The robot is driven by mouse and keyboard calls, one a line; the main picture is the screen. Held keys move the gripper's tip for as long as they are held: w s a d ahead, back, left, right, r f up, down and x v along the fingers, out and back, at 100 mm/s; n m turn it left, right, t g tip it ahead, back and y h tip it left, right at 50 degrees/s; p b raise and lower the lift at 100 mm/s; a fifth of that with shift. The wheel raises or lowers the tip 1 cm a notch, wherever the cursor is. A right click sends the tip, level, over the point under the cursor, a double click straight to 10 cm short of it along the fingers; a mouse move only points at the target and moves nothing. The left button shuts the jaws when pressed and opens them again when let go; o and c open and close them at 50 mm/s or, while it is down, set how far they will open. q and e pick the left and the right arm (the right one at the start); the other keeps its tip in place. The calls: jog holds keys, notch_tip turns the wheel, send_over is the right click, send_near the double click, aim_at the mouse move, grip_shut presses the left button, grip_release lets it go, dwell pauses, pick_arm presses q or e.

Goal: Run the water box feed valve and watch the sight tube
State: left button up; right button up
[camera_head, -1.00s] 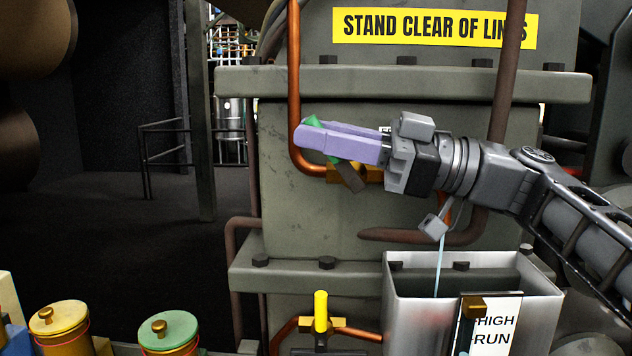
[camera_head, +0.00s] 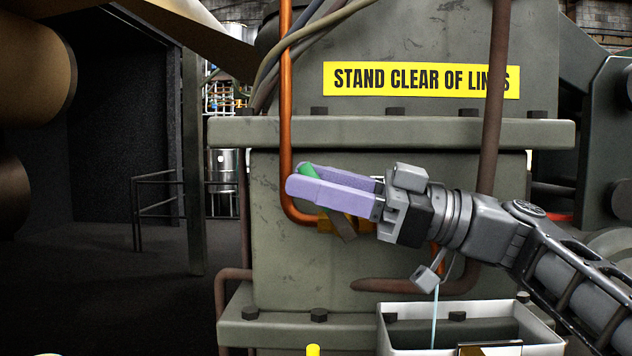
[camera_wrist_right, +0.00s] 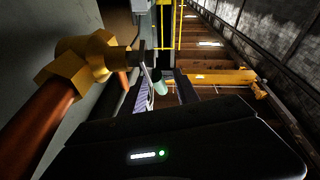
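In the right wrist view the brass body (camera_wrist_right: 85,62) is at left, and the grip's pale green end (camera_wrist_right: 161,88) sits between the fingers. A thin pale-blue stream (camera_head: 435,315) falls into the open metal water box (camera_head: 540,342). I cannot make out the sight tube. My left gripper is out of view.
A grey-green machine housing (camera_head: 400,255) with a yellow warning sign (camera_head: 420,79) stands behind the valve. A rusty pipe (camera_head: 494,110) runs down at right. The tip of a yellow handle (camera_head: 313,350) shows at the bottom edge. A railing (camera_head: 155,182) and dark floor lie at left.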

jog(key=shift+d+f+b, duration=0.25)
jog(key=shift+d+b, duration=0.05)
jog(key=shift+d, duration=0.25)
jog(key=b+v, duration=0.2)
jog(key=v, duration=0.4)
jog(key=shift+d, duration=0.35)
